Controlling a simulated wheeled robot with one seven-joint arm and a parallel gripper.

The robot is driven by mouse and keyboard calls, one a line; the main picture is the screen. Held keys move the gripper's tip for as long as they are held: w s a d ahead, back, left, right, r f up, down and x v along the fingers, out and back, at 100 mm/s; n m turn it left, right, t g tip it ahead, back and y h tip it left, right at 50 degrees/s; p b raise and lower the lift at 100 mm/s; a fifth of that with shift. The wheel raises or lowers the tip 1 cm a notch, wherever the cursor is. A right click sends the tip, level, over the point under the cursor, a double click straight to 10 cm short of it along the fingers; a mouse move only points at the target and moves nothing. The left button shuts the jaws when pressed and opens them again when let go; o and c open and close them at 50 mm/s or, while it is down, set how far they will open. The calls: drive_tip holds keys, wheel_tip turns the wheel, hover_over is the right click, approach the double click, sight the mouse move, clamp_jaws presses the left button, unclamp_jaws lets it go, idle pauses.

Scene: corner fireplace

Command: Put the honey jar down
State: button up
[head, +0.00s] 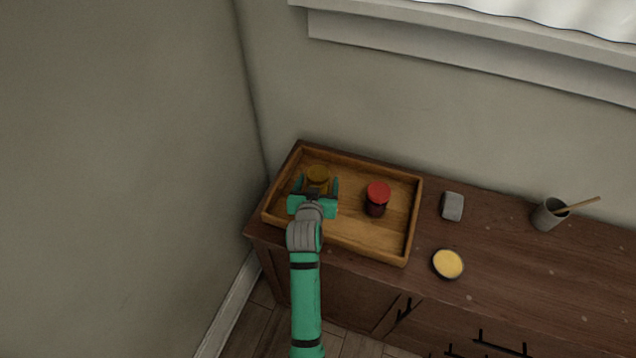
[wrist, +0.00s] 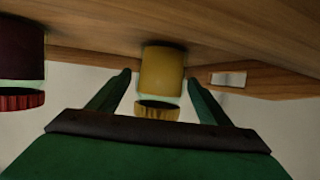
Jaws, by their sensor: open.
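The honey jar (head: 317,176), amber with a yellow-brown lid, is in the wooden tray (head: 399,247) near its left end. In the wrist view the honey jar (wrist: 162,72) stands with its base against the tray floor (wrist: 100,32), the picture being upside down. My gripper (head: 318,186) is open, with one finger on each side of the jar. In the wrist view my gripper (wrist: 160,78) shows a gap between each finger and the jar.
A dark jar with a red lid (head: 378,191) stands in the tray to the right of my gripper. Right of the tray on the cabinet top (head: 500,258) are a grey block (head: 452,206), a bowl with yellow contents (head: 447,264) and a grey cup (head: 546,216) holding a stick. Walls rise behind and at left.

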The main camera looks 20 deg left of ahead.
drive_tip(key=v, duration=1.1)
drive_tip(key=shift+s+d+r, duration=0.1)
drive_tip(key=shift+s+r, duration=0.05)
drive_tip(key=shift+s, duration=0.25)
